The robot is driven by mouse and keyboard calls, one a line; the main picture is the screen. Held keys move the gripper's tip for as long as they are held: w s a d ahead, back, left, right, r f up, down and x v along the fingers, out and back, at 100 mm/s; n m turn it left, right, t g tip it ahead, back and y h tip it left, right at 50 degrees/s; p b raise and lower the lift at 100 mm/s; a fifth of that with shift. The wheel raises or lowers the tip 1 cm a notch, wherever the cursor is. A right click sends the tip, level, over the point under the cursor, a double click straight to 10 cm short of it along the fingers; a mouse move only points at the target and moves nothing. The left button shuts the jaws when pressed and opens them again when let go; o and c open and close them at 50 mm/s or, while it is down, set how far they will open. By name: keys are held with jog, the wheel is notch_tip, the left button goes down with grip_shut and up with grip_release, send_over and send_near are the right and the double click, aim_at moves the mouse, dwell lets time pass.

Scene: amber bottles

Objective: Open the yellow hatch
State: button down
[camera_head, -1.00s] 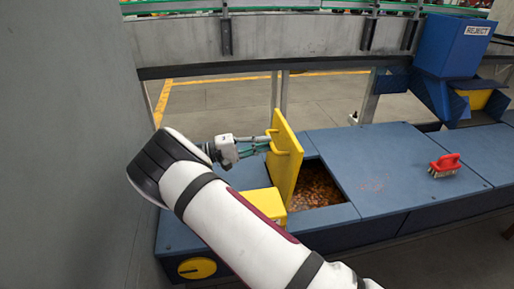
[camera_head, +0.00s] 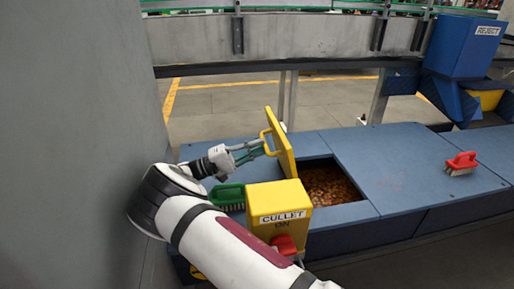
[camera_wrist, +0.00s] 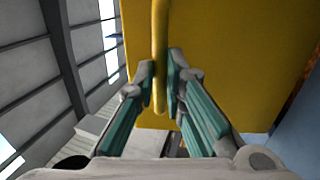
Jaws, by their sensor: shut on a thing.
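The yellow hatch (camera_head: 281,142) stands raised and tilted to the left, beside the square opening (camera_head: 328,187) in the blue bench top. Brown broken pieces show inside the opening. A yellow bar handle (camera_head: 266,141) is on the hatch's left face. My gripper (camera_head: 258,147) is shut on the handle. In the wrist view the fingers of my gripper (camera_wrist: 167,85) close on the yellow handle (camera_wrist: 159,50), with the hatch panel (camera_wrist: 235,60) filling the area behind it.
A yellow box (camera_head: 279,199) marked CULLET ON, with a red part at its front, stands before the opening. A green-handled brush (camera_head: 227,194) lies beside my arm. A red brush (camera_head: 461,163) lies on the blue bench (camera_head: 385,165). A grey wall (camera_head: 75,130) rises at left.

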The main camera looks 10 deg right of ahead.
jog(key=shift+f, duration=0.3)
jog(key=c, duration=1.7)
grip_release()
jog(key=shift+d, duration=0.1)
jog(key=shift+o, duration=0.2)
jog(key=shift+r, duration=0.15)
